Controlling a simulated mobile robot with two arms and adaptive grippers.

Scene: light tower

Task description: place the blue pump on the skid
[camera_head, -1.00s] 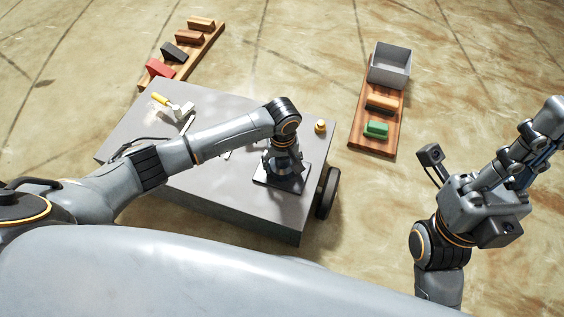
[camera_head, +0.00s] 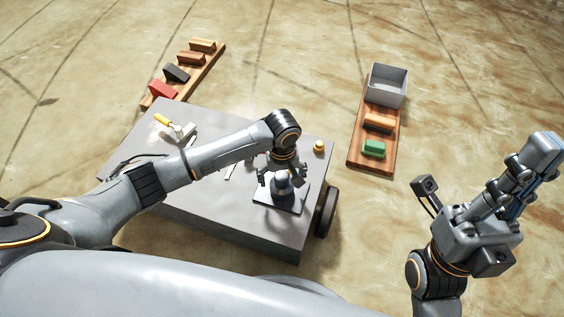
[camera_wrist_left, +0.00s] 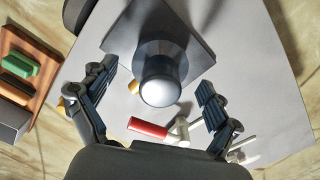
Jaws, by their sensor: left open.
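The blue pump (camera_head: 282,187), a dark blue-grey body with a rounded pale top, stands upright on the square plate that looks like the skid (camera_head: 270,199), near the right end of the grey cart top. In the left wrist view the pump (camera_wrist_left: 162,75) rises from the plate (camera_wrist_left: 196,48), its top facing the camera. My left gripper (camera_head: 282,178) is above the plate, open, with its fingers (camera_wrist_left: 158,95) on either side of the pump and visible gaps between. My right gripper (camera_head: 545,148) is raised at the far right, away from the cart; its finger opening is unclear.
The grey cart top (camera_head: 215,205) also holds a yellow-handled tool (camera_head: 163,120), a small brass piece (camera_head: 319,147) and a red-handled tool (camera_wrist_left: 148,128). Wooden boards with blocks (camera_head: 215,62) and a grey bin (camera_head: 388,84) lie on the floor beyond.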

